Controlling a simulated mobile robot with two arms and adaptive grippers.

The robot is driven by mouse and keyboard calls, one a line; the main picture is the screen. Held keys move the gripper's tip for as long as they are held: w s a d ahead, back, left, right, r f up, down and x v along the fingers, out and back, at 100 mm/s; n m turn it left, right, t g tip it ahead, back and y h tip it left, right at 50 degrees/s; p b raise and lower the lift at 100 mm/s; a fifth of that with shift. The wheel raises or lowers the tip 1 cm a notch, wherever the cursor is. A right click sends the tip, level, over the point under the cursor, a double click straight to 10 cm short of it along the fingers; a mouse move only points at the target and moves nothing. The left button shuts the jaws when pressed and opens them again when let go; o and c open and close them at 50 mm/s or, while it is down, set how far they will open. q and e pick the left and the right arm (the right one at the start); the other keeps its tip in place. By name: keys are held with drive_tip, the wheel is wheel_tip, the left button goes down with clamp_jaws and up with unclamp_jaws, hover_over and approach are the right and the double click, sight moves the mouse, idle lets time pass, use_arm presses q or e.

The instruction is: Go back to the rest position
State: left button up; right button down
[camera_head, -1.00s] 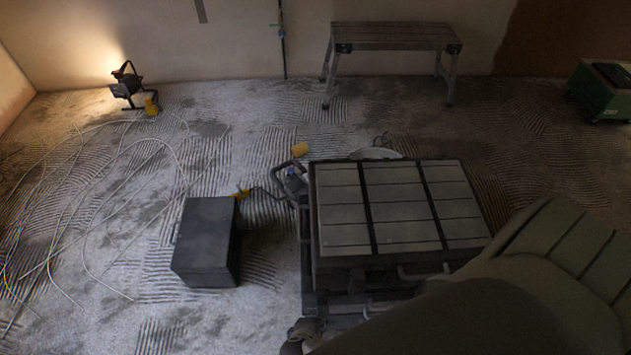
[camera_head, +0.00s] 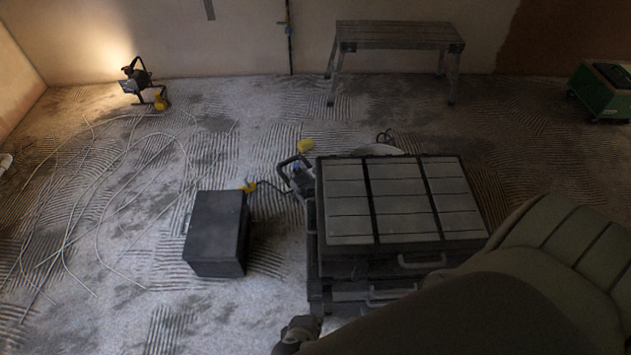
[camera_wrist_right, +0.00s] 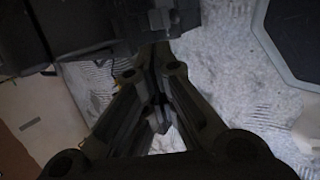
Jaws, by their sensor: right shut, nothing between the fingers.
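My right gripper (camera_wrist_right: 160,85) shows in the right wrist view with its dark fingers brought together and nothing between them. Patterned grey floor lies beyond the fingertips. In the head view my right arm comes in from the lower right and crosses in front of the stacked toolbox (camera_head: 402,205). The end of that arm is mostly out of sight at the bottom edge. My left gripper is in neither view.
A dark box (camera_head: 215,235) stands left of the toolbox. A work platform (camera_head: 398,38) stands by the wall, a lit lamp (camera_head: 140,80) back left, a green machine (camera_head: 603,95) at right. Loose cable (camera_head: 95,190) lies on the left floor, which is otherwise open.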

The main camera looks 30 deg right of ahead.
drive_tip(key=shift+s+a+r, duration=0.1)
drive_tip(key=shift+a+r, duration=0.05)
drive_tip(key=shift+r, duration=0.2)
idle(0.3)
drive_tip(key=s+d+f+m+g+y, duration=0.1)
drive_tip(key=s+d+f+m, duration=0.3)
drive_tip(key=s+f, duration=0.5)
drive_tip(key=s+d+f+m+g+y, duration=0.1)
drive_tip(key=s+d+f+m+y, duration=0.3)
drive_tip(key=s+f, duration=0.5)
wheel_tip(320, 180, down, 5)
drive_tip(key=shift+s+d+r+m+g, duration=0.15)
drive_tip(key=shift+s+d+m+g, duration=0.2)
drive_tip(key=shift+d, duration=0.6)
